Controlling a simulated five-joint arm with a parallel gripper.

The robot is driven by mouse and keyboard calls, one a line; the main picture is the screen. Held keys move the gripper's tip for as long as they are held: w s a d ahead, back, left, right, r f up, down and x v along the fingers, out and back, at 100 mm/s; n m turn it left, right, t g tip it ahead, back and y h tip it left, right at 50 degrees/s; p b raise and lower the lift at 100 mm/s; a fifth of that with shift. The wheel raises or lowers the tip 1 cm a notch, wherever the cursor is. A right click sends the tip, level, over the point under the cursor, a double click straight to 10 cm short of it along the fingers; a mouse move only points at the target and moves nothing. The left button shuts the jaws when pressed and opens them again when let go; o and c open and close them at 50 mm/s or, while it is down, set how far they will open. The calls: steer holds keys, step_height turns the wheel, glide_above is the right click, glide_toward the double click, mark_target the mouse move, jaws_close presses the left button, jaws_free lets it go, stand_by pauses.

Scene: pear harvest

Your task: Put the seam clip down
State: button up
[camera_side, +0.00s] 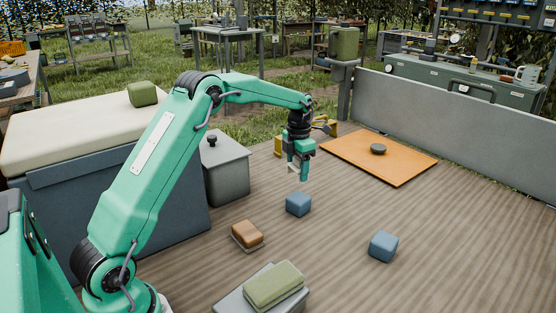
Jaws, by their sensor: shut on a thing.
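My gripper (298,174) hangs from the green arm, pointing down above the wooden deck, near the middle of the picture. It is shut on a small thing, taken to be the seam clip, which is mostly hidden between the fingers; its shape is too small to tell. The gripper is above and behind a blue block (298,204), with a gap seeming to show between them. A yellow part (329,126) shows behind the gripper; I cannot tell whether it touches it.
An orange mat (399,166) with a dark round piece (378,149) lies to the right. Another blue block (383,246), a brown block (247,234) and a green pad (274,285) are nearer. A grey box (226,172) stands left. The deck at front right is clear.

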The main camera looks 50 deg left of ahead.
steer(key=w+d+m, duration=0.3)
steer(key=d+m, duration=0.4)
steer(key=d, duration=1.7)
glide_above(348, 217)
step_height(348, 217, down, 7)
steer(key=shift+r, duration=0.1)
steer(key=shift+f, duration=2)
steer(key=shift+f, duration=0.1)
steer(key=o, duration=0.9)
steer(key=shift+o, duration=0.2)
